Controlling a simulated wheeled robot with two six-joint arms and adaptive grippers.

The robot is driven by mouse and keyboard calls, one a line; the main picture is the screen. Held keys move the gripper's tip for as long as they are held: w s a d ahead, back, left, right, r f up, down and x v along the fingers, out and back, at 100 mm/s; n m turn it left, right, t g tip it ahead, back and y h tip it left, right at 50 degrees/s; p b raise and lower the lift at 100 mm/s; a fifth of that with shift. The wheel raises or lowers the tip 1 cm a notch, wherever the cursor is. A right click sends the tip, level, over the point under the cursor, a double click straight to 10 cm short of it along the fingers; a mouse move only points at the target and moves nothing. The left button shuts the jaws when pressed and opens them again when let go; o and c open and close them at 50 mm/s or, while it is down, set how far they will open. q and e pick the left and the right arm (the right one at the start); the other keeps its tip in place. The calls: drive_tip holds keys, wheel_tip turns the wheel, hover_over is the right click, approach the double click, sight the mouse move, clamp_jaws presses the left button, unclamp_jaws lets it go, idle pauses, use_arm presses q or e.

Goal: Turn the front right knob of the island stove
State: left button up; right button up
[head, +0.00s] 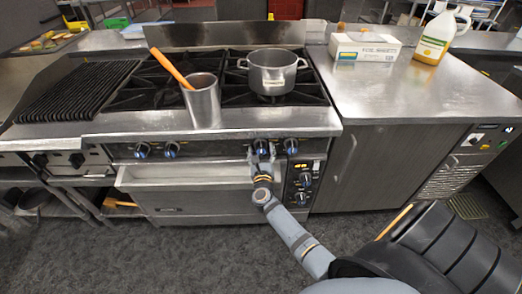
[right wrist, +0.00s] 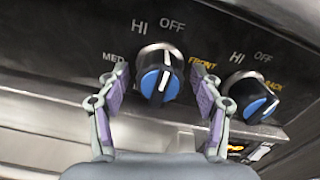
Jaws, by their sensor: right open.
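The stove (head: 230,130) stands ahead with a row of blue-faced knobs along its front. The front right knob (right wrist: 158,80), beside the word FRONT, sits between the two open fingers in the right wrist view. Its white pointer line is about upright. It also shows in the head view (head: 261,148), partly covered by my gripper. My right gripper (right wrist: 155,92) is open around the knob, with a gap on each side. The back knob (right wrist: 253,97) is just to the right, also in the head view (head: 291,146). My left gripper is out of view.
A pot (head: 272,72) and a steel container (head: 203,100) with an orange-handled utensil stand on the stove top. The oven handle shelf (head: 185,178) juts out below the knobs. Two lower knobs (head: 305,180) sit on the right panel. A box and a jug stand on the right counter.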

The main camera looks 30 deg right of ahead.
drive_tip(key=shift+w, duration=0.15)
drive_tip(key=c, duration=1.2)
drive_tip(key=shift+o, duration=0.2)
